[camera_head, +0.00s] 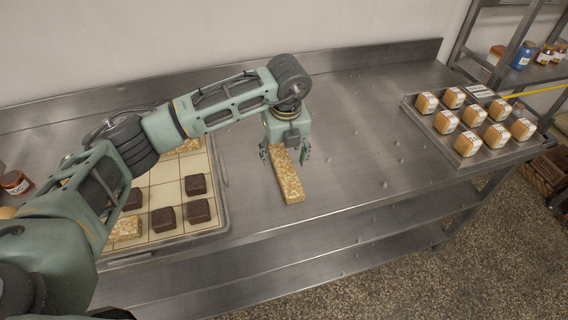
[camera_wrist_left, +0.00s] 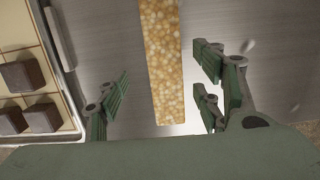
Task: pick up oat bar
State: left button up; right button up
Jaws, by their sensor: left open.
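A long golden oat bar (camera_head: 289,180) lies on the steel counter, right of the tray. In the left wrist view the oat bar (camera_wrist_left: 163,60) runs down from the top edge and ends between my fingers. My left gripper (camera_head: 285,155) is open above the bar, with one finger on each side of it. In the left wrist view my left gripper (camera_wrist_left: 160,100) is also open and the fingers look apart from the bar. The far end of the bar is hidden behind the gripper in the head view. My right gripper is not in view.
A gridded tray (camera_head: 221,184) with dark brown blocks (camera_head: 196,185) and oat pieces (camera_head: 127,228) lies at the left, partly behind my arm. A metal tray (camera_head: 424,123) of several small wrapped loaves (camera_head: 467,144) stands at the right. The counter (camera_head: 345,140) between them is clear.

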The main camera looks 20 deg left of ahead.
aim_at(284, 163)
pick_arm(q)
jog(key=f, duration=0.1)
jog(key=w+f+p, duration=0.1)
jog(key=f, duration=0.1)
jog(key=shift+w+f, duration=0.15)
jog(key=shift+f, duration=0.7)
jog(key=c, duration=0.8)
jog(key=shift+c, duration=1)
jog(key=c, duration=0.4)
jog(key=shift+r, duration=0.15)
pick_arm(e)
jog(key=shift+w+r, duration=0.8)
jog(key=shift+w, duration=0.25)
